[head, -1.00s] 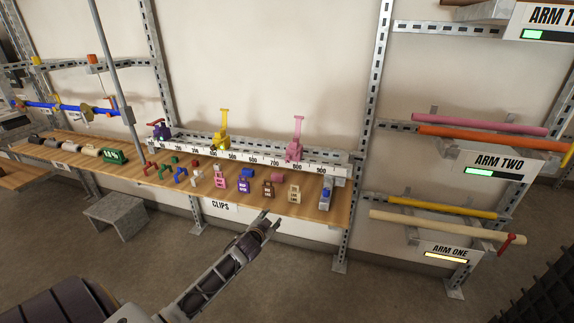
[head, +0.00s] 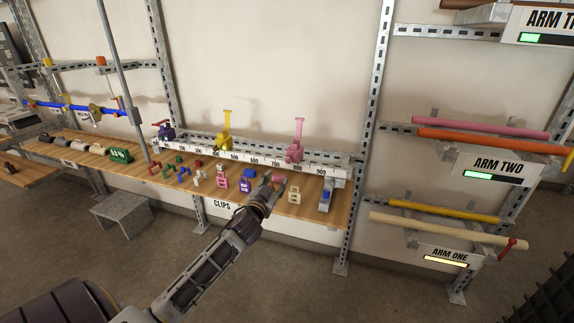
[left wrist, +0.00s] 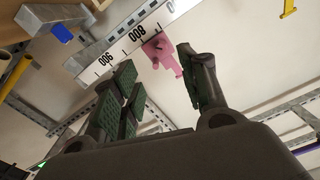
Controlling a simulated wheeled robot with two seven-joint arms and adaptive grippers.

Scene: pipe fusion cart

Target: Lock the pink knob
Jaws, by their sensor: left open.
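The pink knob (head: 297,130) has a T-shaped handle that stands up from a pink clamp (head: 294,154) on the numbered rail, near the 800 mark. The pink clamp also shows in the left wrist view (left wrist: 160,52), beyond the fingers and between them in the picture. My left gripper (head: 273,181) is open and empty. It is over the front of the wooden shelf, below and to the left of the pink clamp and apart from it. Its green-padded fingers show in the left wrist view (left wrist: 163,88). My right gripper is not in view.
A yellow clamp (head: 223,142) and a purple one (head: 165,132) stand farther left on the rail (head: 255,155). Small clips, such as a pink one (head: 221,181) and a cream one (head: 294,193), stand on the shelf around my gripper. A metal upright (head: 372,100) rises to the right.

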